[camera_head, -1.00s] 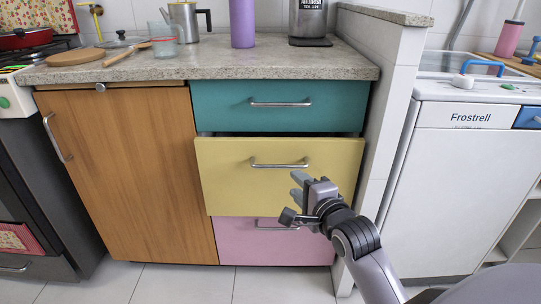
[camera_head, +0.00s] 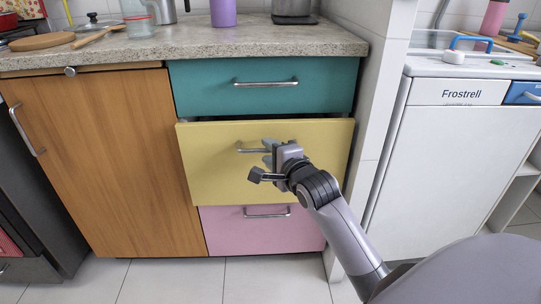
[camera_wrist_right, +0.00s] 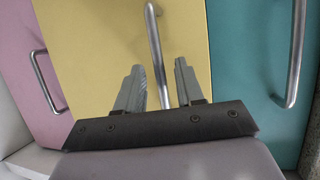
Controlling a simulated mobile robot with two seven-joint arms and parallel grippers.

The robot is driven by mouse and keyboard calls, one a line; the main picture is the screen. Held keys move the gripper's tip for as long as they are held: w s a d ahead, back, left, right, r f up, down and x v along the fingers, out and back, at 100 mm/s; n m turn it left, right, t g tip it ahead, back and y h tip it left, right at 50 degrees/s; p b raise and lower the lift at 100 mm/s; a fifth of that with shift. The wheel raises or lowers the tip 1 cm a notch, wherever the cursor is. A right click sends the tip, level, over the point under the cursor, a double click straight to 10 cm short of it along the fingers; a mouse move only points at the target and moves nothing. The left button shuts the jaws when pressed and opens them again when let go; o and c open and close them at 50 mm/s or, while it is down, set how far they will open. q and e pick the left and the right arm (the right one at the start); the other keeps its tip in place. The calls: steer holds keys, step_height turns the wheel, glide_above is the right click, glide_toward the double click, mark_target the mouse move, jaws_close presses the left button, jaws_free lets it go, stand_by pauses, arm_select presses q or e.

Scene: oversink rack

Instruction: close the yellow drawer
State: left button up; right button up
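The yellow drawer (camera_head: 225,180) stands out from the cabinet front, with a dark gap above its top edge. It also fills the middle of the right wrist view (camera_wrist_right: 95,40). My right gripper (camera_head: 267,152) is in front of the drawer, at the right part of its metal handle (camera_head: 250,150), and hides that part. In the right wrist view the two fingers of the right gripper (camera_wrist_right: 158,85) are apart, and the handle (camera_wrist_right: 154,40) runs between them in the picture. I cannot tell whether they touch it. My left gripper is not in view.
A teal drawer (camera_head: 210,90) above and a pink drawer (camera_head: 230,228) below sit further back. A wooden door (camera_head: 100,160) is on the left. A white wall edge (camera_head: 372,130) and a white washing machine (camera_head: 440,160) are on the right.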

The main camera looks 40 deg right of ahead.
mark_target(264, 128)
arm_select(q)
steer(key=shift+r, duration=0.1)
arm_select(e)
jaws_close()
arm_select(q)
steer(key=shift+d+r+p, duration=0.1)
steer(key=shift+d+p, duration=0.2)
steer(key=shift+p, duration=0.4)
arm_select(e)
steer(key=w+d, duration=0.2)
steer(key=w, duration=0.1)
steer(key=shift+w+d+r, duration=0.1)
steer(key=shift+w+d, duration=0.05)
steer(key=shift+w, duration=0.15)
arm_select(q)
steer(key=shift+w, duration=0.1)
arm_select(e)
jaws_free()
steer(key=shift+w, duration=0.15)
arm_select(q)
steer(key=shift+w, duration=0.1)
